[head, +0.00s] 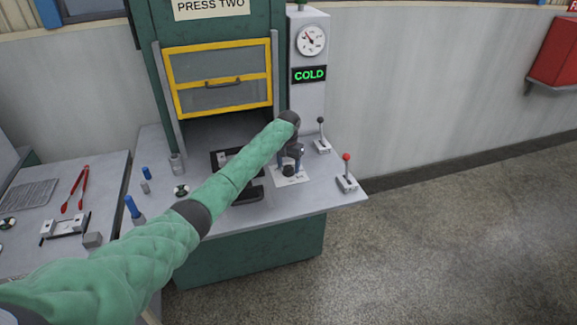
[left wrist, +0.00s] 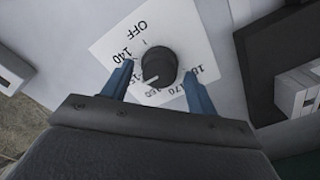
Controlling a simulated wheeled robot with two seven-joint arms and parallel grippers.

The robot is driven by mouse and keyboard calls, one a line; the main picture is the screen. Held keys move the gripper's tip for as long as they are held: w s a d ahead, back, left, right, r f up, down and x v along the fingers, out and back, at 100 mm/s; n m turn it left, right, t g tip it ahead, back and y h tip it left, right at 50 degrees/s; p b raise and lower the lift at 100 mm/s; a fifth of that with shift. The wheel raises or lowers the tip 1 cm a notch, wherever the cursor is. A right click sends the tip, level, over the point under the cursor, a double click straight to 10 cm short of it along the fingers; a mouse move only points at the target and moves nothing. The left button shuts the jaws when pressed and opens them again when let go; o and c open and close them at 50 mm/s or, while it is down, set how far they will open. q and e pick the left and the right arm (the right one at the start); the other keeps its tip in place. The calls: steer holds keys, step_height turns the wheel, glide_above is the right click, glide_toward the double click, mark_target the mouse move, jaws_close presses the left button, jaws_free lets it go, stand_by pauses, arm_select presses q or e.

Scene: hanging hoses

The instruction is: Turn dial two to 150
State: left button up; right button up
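The black dial (left wrist: 158,66) sits on a white scale plate (left wrist: 112,47) with OFF, 140, a partly covered 15-something, 160 and 170 marks. In the left wrist view its white pointer line lies toward the lower left, near the 150 and 160 marks; the exact mark is hard to tell. My left gripper (left wrist: 157,85) is open, its blue fingers on either side of the dial, with a gap visible. In the head view the dial (head: 289,171) is on the press table's right part, below my left gripper (head: 290,155). My right gripper is out of view.
The press labelled PRESS TWO (head: 211,8) has a yellow-framed guard (head: 220,80). A gauge (head: 311,40) and a green COLD display (head: 310,75) are behind the dial. A black-knobbed lever (head: 321,137) and red-knobbed lever (head: 347,172) stand close to its right.

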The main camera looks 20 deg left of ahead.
mark_target(289, 167)
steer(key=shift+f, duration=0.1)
arm_select(q)
steer(key=shift+r+b, duration=0.35)
steer(key=shift+r, duration=0.05)
step_height(289, 167, up, 6)
steer(key=shift+f+b, duration=0.25)
steer(key=shift+b, duration=0.8)
steer(key=shift+r, duration=0.65)
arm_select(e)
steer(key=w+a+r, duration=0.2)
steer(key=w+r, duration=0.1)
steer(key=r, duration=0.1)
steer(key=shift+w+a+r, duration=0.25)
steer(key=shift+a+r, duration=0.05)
